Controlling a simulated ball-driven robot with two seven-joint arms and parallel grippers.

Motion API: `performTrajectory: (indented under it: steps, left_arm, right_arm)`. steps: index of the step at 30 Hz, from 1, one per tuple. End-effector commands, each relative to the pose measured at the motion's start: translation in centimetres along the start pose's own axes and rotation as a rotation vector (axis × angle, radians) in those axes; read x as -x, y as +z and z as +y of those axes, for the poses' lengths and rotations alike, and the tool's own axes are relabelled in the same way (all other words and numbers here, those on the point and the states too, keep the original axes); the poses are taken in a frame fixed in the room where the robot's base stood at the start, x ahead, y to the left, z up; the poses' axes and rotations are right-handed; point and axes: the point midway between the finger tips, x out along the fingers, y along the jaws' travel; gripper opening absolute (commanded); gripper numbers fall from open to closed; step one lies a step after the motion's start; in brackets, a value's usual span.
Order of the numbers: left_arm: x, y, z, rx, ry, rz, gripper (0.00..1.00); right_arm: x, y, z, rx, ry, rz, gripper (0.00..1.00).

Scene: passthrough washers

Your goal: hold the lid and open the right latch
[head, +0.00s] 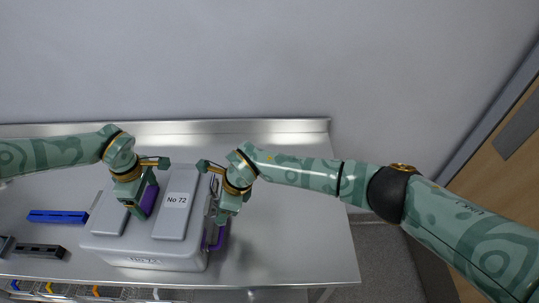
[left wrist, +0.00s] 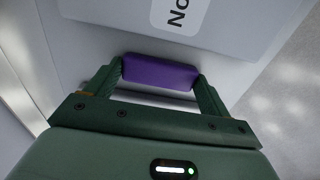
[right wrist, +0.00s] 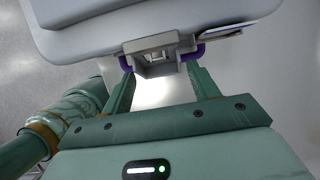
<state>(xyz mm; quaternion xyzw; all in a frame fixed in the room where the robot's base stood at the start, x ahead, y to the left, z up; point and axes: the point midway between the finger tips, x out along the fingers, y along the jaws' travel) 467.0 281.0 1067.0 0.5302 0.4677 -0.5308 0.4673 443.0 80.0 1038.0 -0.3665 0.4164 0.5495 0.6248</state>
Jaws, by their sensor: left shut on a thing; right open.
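A grey box (head: 145,252) labelled "No 72" stands on the metal table, its lid (head: 178,203) on top. A purple handle (head: 149,199) sits on the lid between two raised pads. My left gripper (left wrist: 160,72) is shut on this handle (left wrist: 160,75), one finger at each end. The right latch, on the box's right side, is a grey catch with purple parts (right wrist: 193,54); purple also shows in the head view (head: 221,236). My right gripper (right wrist: 160,75) is open, its fingertips beside the latch's two sides. I cannot tell whether they touch it. The latch's lower part is hidden.
A blue bar (head: 58,216) and a dark bar (head: 40,251) lie on the table (head: 290,235) left of the box. The table is bare to the right. A wall stands behind, and a wooden door (head: 510,165) is at the far right.

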Motion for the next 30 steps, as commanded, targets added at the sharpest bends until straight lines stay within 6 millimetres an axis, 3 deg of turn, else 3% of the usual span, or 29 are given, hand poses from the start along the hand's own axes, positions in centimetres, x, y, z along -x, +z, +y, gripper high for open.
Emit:
performTrajectory:
  steps: [9, 14, 20, 26, 30]
  left_arm:
    - [0.0, 0.0, 0.0, 0.001, 0.001, 0.000, 0.34]
    - [0.0, 0.0, 0.0, 0.001, 0.001, 0.000, 0.34]
    - [0.0, 0.0, 0.0, 0.001, 0.001, 0.000, 0.34]
    - [0.1, 0.0, 0.0, 0.001, 0.001, 0.000, 0.34]
    - [0.1, 0.0, 0.0, 0.001, 0.001, 0.000, 0.34]
  right_arm:
    - [7.9, 0.0, -0.1, 0.003, -0.003, 0.001, 0.60]
    - [8.0, 3.5, -0.2, -0.310, 0.161, -0.322, 0.60]
    - [10.0, 4.7, -4.1, -0.698, 0.271, -0.669, 0.60]
    - [11.3, 2.8, -8.1, -0.986, 0.307, -0.885, 0.60]
    - [11.9, 0.3, -10.8, -1.176, 0.312, -1.012, 0.60]
